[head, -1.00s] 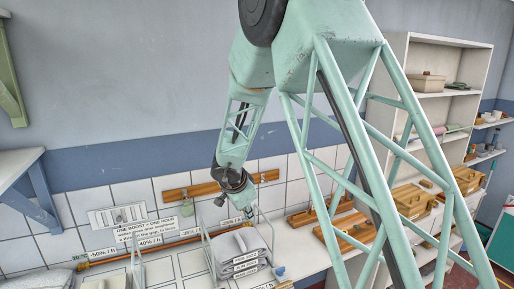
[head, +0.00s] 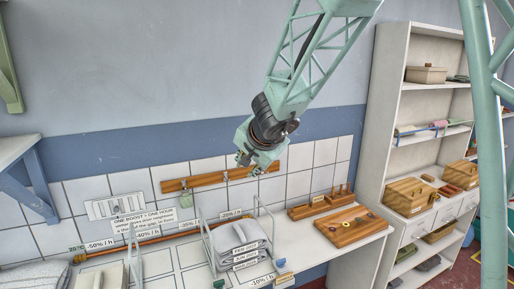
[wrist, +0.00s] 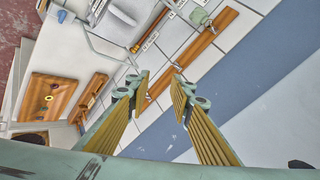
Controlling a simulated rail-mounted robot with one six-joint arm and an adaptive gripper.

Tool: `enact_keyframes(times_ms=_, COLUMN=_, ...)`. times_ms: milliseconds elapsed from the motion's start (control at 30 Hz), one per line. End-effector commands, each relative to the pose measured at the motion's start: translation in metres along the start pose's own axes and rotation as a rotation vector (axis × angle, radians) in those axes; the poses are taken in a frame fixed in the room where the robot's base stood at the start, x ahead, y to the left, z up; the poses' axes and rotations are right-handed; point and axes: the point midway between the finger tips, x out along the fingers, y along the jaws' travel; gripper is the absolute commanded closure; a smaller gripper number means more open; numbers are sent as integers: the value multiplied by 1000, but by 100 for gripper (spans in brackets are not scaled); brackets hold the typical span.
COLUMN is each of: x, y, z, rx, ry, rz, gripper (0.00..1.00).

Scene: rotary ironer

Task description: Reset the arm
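My gripper (head: 252,160) hangs in front of the tiled wall, just above the wooden hook rail (head: 210,180), in the head view. In the wrist view my gripper (wrist: 158,92) shows two ribbed yellow finger pads spread wide apart, with nothing between them. The wooden rail (wrist: 213,48) runs slantwise beyond the fingertips. My gripper looks apart from the rail, though the exact gap is hard to tell. A pale green tag (head: 186,200) hangs near the rail's left part, and it also shows in the wrist view (wrist: 198,17).
Folded grey cloths (head: 240,240) sit in a wire frame on the bench below. A wooden board with rings (head: 347,226) and a wooden rack (head: 318,205) lie to the right. A tall shelf (head: 392,90) with boxes stands at right. A blue bracket (head: 35,175) juts from the left.

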Motion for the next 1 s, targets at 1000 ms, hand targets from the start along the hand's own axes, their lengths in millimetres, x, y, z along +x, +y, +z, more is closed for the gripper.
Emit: enact_keyframes(times_ms=1000, x=-171, y=74, z=73, rx=-303, ry=-162, rz=-102, gripper=79)
